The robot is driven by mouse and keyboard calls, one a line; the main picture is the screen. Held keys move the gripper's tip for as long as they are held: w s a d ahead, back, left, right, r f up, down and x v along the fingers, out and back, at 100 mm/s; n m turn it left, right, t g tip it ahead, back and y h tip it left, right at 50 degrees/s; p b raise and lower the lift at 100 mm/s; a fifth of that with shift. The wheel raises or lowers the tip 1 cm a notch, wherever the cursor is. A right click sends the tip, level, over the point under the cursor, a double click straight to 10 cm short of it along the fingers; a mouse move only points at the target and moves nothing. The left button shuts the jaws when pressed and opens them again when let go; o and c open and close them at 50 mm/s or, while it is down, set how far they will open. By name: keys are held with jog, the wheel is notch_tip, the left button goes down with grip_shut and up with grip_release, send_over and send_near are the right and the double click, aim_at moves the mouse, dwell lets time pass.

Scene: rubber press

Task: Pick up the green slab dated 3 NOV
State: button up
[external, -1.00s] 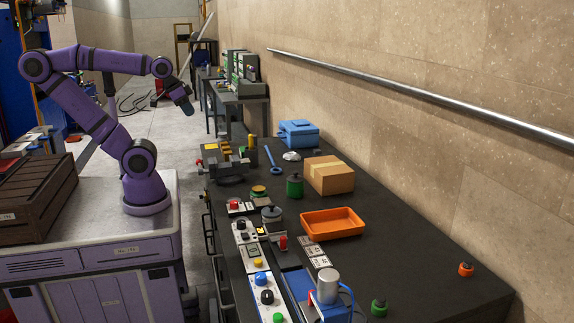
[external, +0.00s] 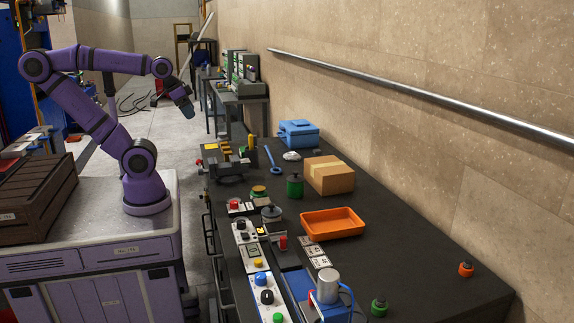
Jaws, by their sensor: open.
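My gripper (external: 187,110) hangs at the end of my purple arm, tilted downward over the floor gap left of the dark bench. It is open, small in this view, with nothing seen between its fingers. I cannot make out a green slab or a 3 NOV date anywhere in the external view. Small cards (external: 316,256) with dark marks lie on the bench, but their writing is too small to read.
The dark bench (external: 420,270) carries an orange tray (external: 333,223), a cardboard box (external: 329,175), a blue toolbox (external: 299,133), a green canister (external: 295,187), a blue wrench (external: 272,160) and control boxes (external: 247,240). A brown slatted crate (external: 35,200) stands at left. The bench's right side is mostly clear.

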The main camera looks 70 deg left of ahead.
jog(key=w+a+r+m+g+y, duration=0.1)
jog(key=w+a+m, duration=0.1)
jog(key=w+a, duration=0.45)
jog(key=w+a+m+y, duration=0.1)
jog(key=w+a+m, duration=0.2)
jog(key=w, duration=0.6)
jog(key=w+a+f+m+g+y, duration=0.1)
jog(key=w+a+f+m, duration=0.3)
jog(key=w+a, duration=0.7)
jog(key=w+a+f+m+g, duration=0.1)
jog(key=a+f+m, duration=0.2)
jog(key=a+f, duration=0.5)
jog(key=w+a+f+m+g+y, duration=0.1)
jog(key=w+a+f+m, duration=0.1)
jog(key=a+f, duration=0.6)
jog(key=w+a+f+m+g, duration=0.1)
jog(key=a+f+m, duration=0.3)
jog(key=a+f, duration=0.5)
jog(key=shift+w+a, duration=0.15)
jog(key=shift+a, duration=2.2)
jog(key=x, duration=0.5)
jog(key=shift+a+f, duration=0.25)
jog(key=shift+a, duration=0.05)
jog(key=shift+y, duration=0.3)
jog(key=shift+s+x, duration=0.15)
jog(key=shift+x, duration=0.75)
jog(key=shift+s+x, duration=0.2)
jog(key=shift+x, duration=0.7)
jog(key=shift+s+x, duration=0.15)
jog(key=shift+x, duration=0.75)
